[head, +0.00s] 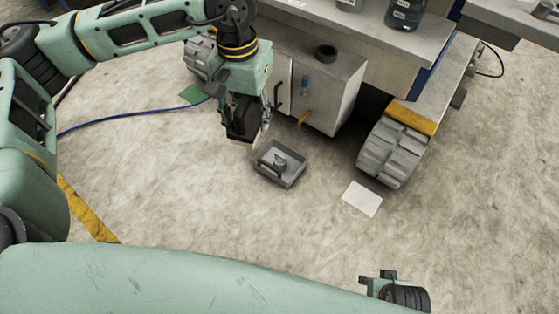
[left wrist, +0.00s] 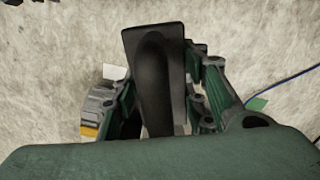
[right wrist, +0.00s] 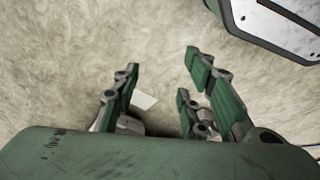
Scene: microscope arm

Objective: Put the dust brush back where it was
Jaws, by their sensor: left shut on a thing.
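The dust brush (left wrist: 155,65), a dark wide piece with a rounded ridge, is held between the fingers of my left gripper (head: 250,128). It also shows in the head view as a dark block (head: 241,118) above the floor, in front of the cabinet. Part of the brush is hidden by the fingers. A grey tray-like pan (head: 290,180) with a small grey object in it lies on the floor, below and right of the left gripper.
A grey cabinet (head: 340,95) stands behind the pan, with a dark ring on top and blue and orange items at its front. A grey tracked foot (head: 392,150) and a white sheet (head: 362,198) lie to the right. A blue cable (head: 130,122) crosses the left floor. The front floor is clear.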

